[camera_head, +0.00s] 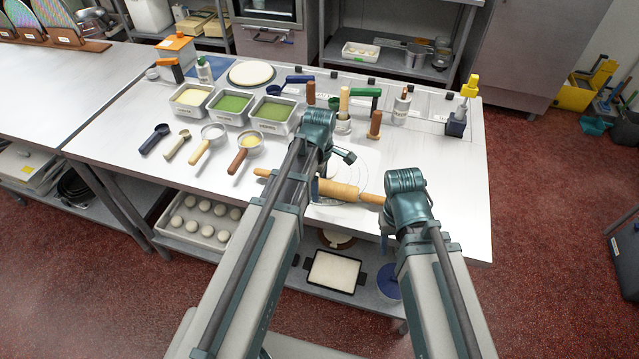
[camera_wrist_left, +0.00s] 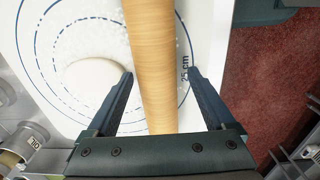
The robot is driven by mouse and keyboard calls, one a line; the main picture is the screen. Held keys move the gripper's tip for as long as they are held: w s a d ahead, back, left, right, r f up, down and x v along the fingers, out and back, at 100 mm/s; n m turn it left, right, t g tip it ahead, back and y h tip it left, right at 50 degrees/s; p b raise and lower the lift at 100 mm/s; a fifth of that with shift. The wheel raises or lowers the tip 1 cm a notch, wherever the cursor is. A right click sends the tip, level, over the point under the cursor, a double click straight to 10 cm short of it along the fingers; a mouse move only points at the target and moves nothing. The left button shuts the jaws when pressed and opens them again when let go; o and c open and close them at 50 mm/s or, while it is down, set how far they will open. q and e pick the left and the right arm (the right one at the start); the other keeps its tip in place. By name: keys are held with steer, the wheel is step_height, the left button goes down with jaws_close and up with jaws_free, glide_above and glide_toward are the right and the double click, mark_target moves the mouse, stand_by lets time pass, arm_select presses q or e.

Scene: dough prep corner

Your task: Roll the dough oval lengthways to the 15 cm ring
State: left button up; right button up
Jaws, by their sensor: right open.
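The wooden rolling pin (camera_head: 338,190) lies across the white ring mat (camera_head: 368,168) at the table's front edge. In the left wrist view the pin (camera_wrist_left: 155,70) runs between the spread fingers of my left gripper (camera_wrist_left: 161,72), with a gap at the right finger. The pale, rounded dough (camera_wrist_left: 95,85) lies on the mat left of the pin, inside the printed blue rings; a "25 cm" mark shows on the right. My arm hides most of the dough in the head view. My right gripper (camera_head: 388,210) is open at the pin's right handle, its fingers mostly hidden.
Trays with green and yellow contents (camera_head: 232,105) and measuring cups (camera_head: 246,150) lie to the left. The table's right end (camera_head: 462,190) is clear.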

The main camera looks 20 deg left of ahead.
arm_select(q)
steer(key=shift+w+r+p, duration=0.15)
steer(key=shift+r+p, duration=0.3)
steer(key=shift+p, duration=0.15)
step_height(320, 180, up, 6)
steer(key=p, duration=0.6)
stand_by(0.4)
steer(key=s+d+m+y+b, duration=0.1)
steer(key=s+d+m, duration=0.9)
steer(key=m, duration=1.1)
steer(key=s, duration=0.4)
steer(key=shift+s+d+f, duration=0.2)
steer(key=shift+s+f, duration=0.05)
steer(key=shift+f, duration=0.15)
